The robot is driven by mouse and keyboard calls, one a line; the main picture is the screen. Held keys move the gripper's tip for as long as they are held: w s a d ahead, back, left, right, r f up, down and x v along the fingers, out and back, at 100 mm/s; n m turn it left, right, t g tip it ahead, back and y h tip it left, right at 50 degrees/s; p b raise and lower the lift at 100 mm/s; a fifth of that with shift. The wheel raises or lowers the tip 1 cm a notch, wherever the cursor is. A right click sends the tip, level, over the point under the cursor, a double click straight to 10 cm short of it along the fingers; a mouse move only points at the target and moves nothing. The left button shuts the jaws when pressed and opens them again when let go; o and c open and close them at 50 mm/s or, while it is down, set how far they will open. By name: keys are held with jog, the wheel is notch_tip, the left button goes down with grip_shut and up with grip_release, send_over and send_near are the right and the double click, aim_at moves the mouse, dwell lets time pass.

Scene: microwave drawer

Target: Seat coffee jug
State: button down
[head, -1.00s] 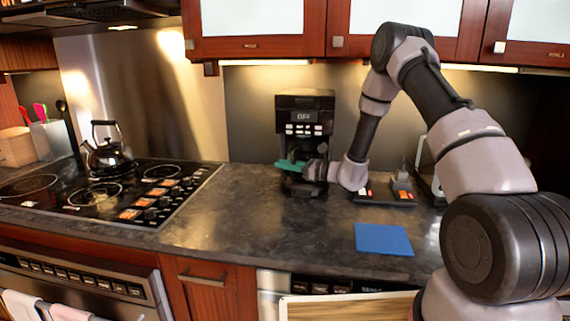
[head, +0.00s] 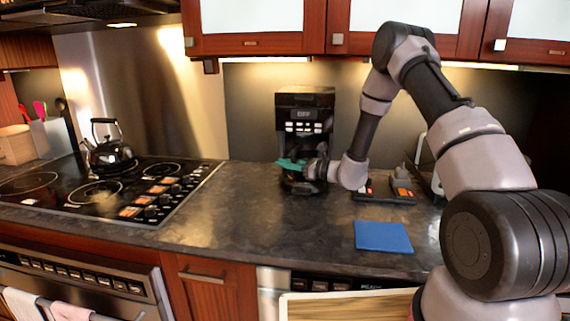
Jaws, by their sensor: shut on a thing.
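The black coffee machine (head: 304,115) stands against the back wall, with a row of pale buttons and a small display reading OFF. A jug with a green top (head: 290,163) is at the machine's lower front, over its base. My gripper (head: 308,170) is shut on the jug, reaching in from the right. The jug's dark body is hard to tell from the machine, and I cannot tell whether it rests on the base.
A blue mat (head: 383,237) lies on the counter (head: 240,215). A black tray with orange-marked items (head: 385,192) sits right of the machine. A black kettle (head: 108,152) stands on the cooktop (head: 110,190). An open drawer (head: 345,306) is at the front. The counter left of the machine is clear.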

jog(key=c, duration=0.7)
grip_release()
jog(key=v, duration=1)
jog(key=s+r+n+g+h, duration=0.4)
jog(key=s+r+n+g, duration=0.4)
jog(key=s+r+n, duration=0.65)
jog(key=s+d+r+n+t+h, duration=0.1)
jog(key=s+d+r+t+h, duration=0.1)
jog(key=s+d+r+h, duration=0.1)
jog(key=s+d+r+n+t+h, duration=0.1)
jog(key=s+d+r+t+h, duration=0.1)
jog(key=s+d+r, duration=0.3)
jog(key=s+d+r+n+t+h, duration=0.2)
jog(key=s+d+r+h, duration=0.3)
jog(key=s, duration=0.3)
jog(key=shift+s+d+t, duration=0.15)
jog(key=shift+s+t, duration=0.2)
jog(key=shift+t, duration=0.25)
